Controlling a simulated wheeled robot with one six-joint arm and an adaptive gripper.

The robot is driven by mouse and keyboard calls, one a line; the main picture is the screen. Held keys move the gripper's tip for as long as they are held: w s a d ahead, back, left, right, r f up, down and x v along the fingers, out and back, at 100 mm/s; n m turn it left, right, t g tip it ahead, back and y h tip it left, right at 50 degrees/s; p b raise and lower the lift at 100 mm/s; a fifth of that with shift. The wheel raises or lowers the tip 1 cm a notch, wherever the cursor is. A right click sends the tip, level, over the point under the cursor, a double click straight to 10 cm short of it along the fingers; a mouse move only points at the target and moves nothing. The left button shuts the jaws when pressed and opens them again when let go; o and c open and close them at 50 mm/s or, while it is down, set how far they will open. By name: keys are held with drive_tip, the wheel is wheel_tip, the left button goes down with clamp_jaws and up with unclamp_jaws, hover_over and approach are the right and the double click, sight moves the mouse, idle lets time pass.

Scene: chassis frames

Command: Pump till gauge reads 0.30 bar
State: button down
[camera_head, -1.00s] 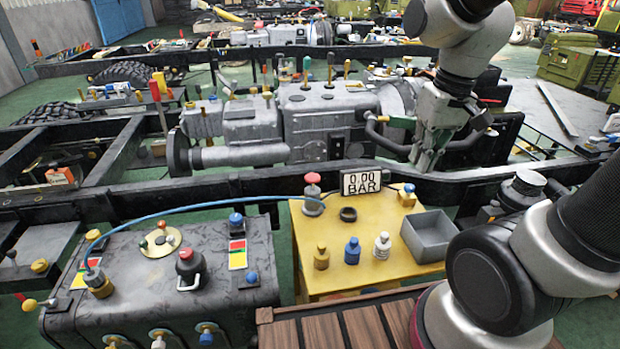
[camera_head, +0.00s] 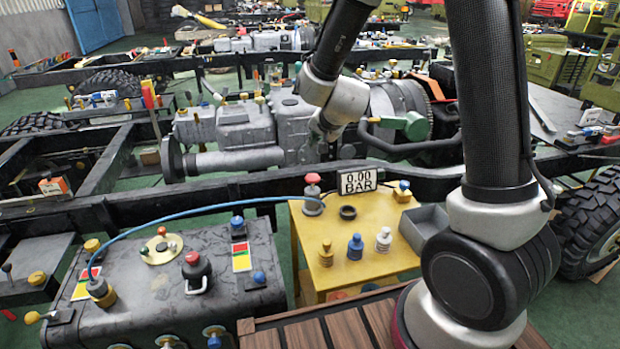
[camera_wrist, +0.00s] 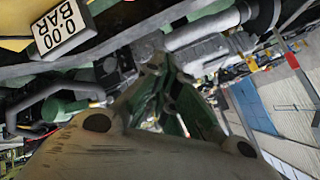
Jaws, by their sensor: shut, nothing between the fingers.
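The gauge sign (camera_head: 357,181) reads 0.00 BAR and stands at the back of a yellow table (camera_head: 335,284). It also shows at the top left of the wrist view (camera_wrist: 62,28). A red-topped plunger, which looks like the pump (camera_head: 313,193), stands left of the sign. A blue hose (camera_head: 190,212) runs from it to a brass fitting on the dark tank (camera_head: 150,300) at left. My gripper (camera_head: 316,146) is shut and empty, behind the sign and in front of the grey engine. Its fingers show in the wrist view (camera_wrist: 165,90).
On the table are a black ring (camera_head: 348,212), brass, blue and white bottles, and a grey bin (camera_head: 424,226). The tank top holds a red-knobbed valve (camera_head: 196,268). A black chassis rail (camera_head: 130,201) runs behind the table.

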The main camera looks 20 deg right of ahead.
sight(316, 176)
idle(0.3)
drive_tip(key=shift+f, duration=4.45)
drive_tip(key=shift+f, duration=0.4)
drive_tip(key=shift+f, duration=1.15)
drive_tip(key=shift+r, duration=1.6)
drive_tip(key=shift+r, duration=2.5)
